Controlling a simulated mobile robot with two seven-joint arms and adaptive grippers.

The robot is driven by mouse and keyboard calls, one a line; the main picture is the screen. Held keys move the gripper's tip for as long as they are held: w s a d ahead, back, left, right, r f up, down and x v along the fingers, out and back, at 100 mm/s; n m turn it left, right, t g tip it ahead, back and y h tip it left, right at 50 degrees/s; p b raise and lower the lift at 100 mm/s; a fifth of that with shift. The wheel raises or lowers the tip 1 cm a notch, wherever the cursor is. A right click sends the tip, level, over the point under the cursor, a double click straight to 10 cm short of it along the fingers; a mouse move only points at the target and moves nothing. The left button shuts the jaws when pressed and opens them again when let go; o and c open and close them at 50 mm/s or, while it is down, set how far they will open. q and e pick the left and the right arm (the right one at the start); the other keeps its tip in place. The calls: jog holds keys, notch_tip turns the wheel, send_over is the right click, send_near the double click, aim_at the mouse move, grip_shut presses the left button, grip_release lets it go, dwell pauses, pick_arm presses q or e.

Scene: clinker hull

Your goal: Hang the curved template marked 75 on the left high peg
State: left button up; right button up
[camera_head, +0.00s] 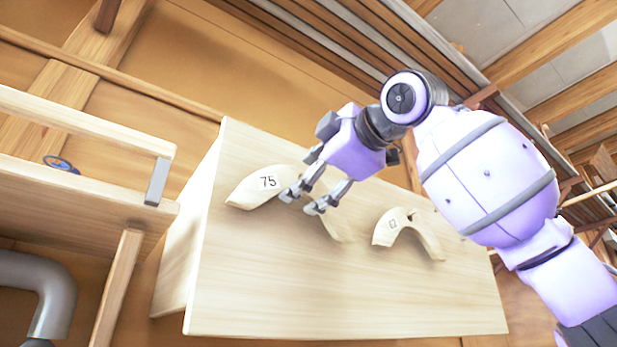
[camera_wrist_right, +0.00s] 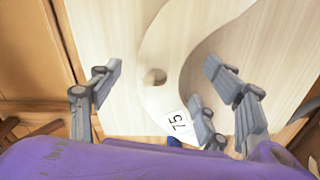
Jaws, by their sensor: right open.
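The curved template marked 75 (camera_head: 240,192) is a pale wooden arch lying against the upper left of the pale board (camera_head: 350,300). My right gripper (camera_head: 302,200) is open in front of it and covers part of its middle. In the right wrist view, the template (camera_wrist_right: 158,101) shows between the spread fingers of my right gripper (camera_wrist_right: 160,78), with its 75 label low in the picture. I cannot tell whether the fingers touch the template. My left gripper is not in view.
A smaller arched template (camera_head: 427,238) with a hard-to-read label hangs on the board to the right. A wooden shelf or bench (camera_head: 80,195) stands at the left, with a blue round object (camera_head: 61,164) on it. A grey pipe (camera_head: 45,290) is below. The board's lower part is clear.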

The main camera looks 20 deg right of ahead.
jog(key=v, duration=1.2)
